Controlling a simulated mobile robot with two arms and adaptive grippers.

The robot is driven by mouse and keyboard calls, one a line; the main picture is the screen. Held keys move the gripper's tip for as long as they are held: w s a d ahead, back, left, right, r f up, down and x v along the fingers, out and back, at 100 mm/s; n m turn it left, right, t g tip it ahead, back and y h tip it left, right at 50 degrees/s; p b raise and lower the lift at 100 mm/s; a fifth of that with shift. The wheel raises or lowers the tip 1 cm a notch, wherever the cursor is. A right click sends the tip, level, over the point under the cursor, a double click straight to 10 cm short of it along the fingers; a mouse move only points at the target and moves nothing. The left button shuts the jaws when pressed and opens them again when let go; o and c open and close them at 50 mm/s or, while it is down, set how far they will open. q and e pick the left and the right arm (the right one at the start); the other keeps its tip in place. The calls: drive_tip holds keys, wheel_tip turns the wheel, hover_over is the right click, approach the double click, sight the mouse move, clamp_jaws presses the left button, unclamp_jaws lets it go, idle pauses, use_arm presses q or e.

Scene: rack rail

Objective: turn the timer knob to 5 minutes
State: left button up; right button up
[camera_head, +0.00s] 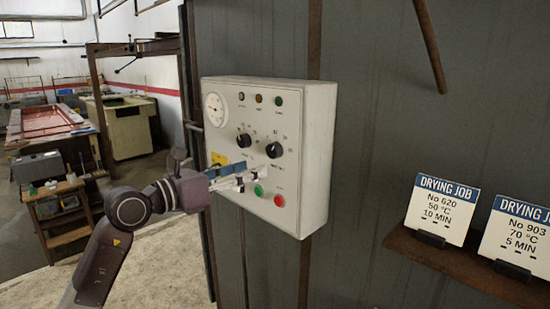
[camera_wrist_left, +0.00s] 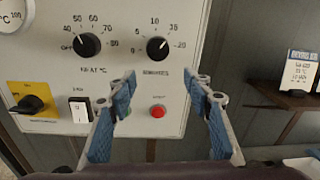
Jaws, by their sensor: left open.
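The timer knob (camera_head: 274,150) is a round black knob at the right of the white control box (camera_head: 318,150). In the left wrist view the timer knob (camera_wrist_left: 157,48) has a minutes scale with 10, 15 and 20 readable around it. A light mark shows on its upper right, but its exact setting is too small to tell. My left gripper (camera_head: 246,177) is in front of the box, below the knobs. In the wrist view its two blue-padded fingers (camera_wrist_left: 166,84) are spread apart and empty, below the timer knob and not around it. My right gripper is out of view.
The heat knob (camera_wrist_left: 87,45) is left of the timer knob. A yellow-plated switch (camera_wrist_left: 32,104), a white rocker switch (camera_wrist_left: 80,110) and a red button (camera_wrist_left: 157,111) sit lower. Two drying job cards (camera_head: 440,208) (camera_head: 518,238) stand on a rusty shelf (camera_head: 470,268) at right.

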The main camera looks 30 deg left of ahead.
sight(271, 153)
use_arm(q)
drive_tip(key=shift+m+y, duration=0.4)
drive_tip(key=shift+y, duration=0.1)
drive_tip(key=w+p, duration=0.1)
drive_tip(key=w+d+r+p, duration=0.1)
drive_tip(key=w, duration=0.1)
drive_tip(key=w+d+r+p, duration=0.1)
drive_tip(key=w, duration=0.1)
drive_tip(key=shift+w+r+p, duration=0.25)
drive_tip(key=shift+p, duration=0.1)
drive_tip(key=shift+w+f, duration=0.1)
drive_tip(key=shift+w, duration=0.3)
drive_tip(key=shift+f, duration=0.1)
drive_tip(key=shift+c, duration=0.2)
drive_tip(key=shift+d, duration=0.1)
drive_tip(key=c, duration=1.1)
